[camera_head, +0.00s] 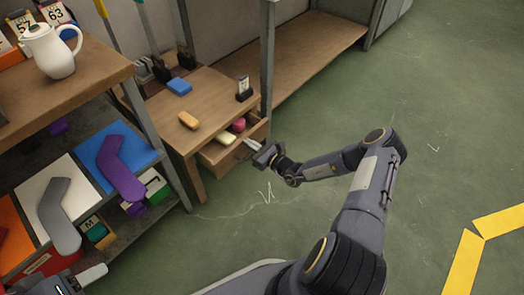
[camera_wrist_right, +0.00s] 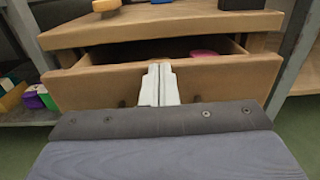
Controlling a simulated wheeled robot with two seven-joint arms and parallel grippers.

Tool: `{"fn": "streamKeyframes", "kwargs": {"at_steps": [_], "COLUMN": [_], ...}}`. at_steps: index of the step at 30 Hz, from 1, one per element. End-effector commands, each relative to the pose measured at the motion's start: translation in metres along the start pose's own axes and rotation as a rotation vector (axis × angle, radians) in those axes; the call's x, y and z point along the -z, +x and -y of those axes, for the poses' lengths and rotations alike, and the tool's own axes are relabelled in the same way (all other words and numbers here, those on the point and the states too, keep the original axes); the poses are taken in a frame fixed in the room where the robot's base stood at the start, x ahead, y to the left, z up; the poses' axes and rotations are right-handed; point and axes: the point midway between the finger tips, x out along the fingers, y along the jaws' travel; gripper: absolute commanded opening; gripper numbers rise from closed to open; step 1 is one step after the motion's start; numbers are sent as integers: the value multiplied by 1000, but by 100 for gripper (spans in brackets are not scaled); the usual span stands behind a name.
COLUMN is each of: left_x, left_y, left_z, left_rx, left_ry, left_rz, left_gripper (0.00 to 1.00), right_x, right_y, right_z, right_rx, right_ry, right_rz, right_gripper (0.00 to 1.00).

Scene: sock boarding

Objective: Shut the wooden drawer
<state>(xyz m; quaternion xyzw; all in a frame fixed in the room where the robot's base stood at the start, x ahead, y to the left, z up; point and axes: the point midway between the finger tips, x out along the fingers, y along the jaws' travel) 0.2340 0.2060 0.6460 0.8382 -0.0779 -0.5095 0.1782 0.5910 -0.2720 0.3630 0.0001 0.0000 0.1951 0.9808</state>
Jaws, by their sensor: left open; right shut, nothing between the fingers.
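The wooden drawer (camera_head: 229,156) stands partly open under a small wooden table (camera_head: 212,100). It also shows in the right wrist view (camera_wrist_right: 225,80), with a dark gap above its front panel. A pale yellow item (camera_head: 226,138) and a pink item (camera_head: 238,125) lie inside. My right gripper (camera_head: 253,144) is shut and empty, its tips at the drawer front. In the right wrist view the shut fingers (camera_wrist_right: 160,84) overlap the middle of the front panel; I cannot tell whether they touch it. My left gripper (camera_head: 90,276) is at the bottom left, partly cut off, away from the drawer.
The table top holds a blue block (camera_head: 179,87), an orange block (camera_head: 188,120) and a small dark stand (camera_head: 244,90). A shelf with a white jug (camera_head: 51,49) and sock-shaped boards (camera_head: 120,168) stands at the left. The green floor (camera_head: 430,110) at the right is clear.

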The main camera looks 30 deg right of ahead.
Motion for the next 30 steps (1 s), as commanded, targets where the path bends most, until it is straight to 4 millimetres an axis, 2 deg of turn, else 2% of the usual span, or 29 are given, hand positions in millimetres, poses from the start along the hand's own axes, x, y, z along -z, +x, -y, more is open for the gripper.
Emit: {"fn": "streamKeyframes", "kwargs": {"at_steps": [1, 6, 12, 30], "left_x": [0, -1, -2, -2], "left_y": [1, 3, 4, 3], "left_z": [0, 1, 2, 2], "left_rx": [0, 0, 0, 0], "left_ry": [0, 0, 0, 0], "left_rz": [0, 0, 0, 0], "left_gripper": [54, 54, 54, 54], "right_x": [0, 0, 0, 0], "right_y": [11, 38, 55, 57], "right_z": [-1, -1, 0, 1], "right_rx": [-3, -1, -1, 0], "right_ry": [-1, -1, 0, 0], "right_rz": [3, 2, 1, 0], "right_gripper": [0, 0, 0, 0]}}
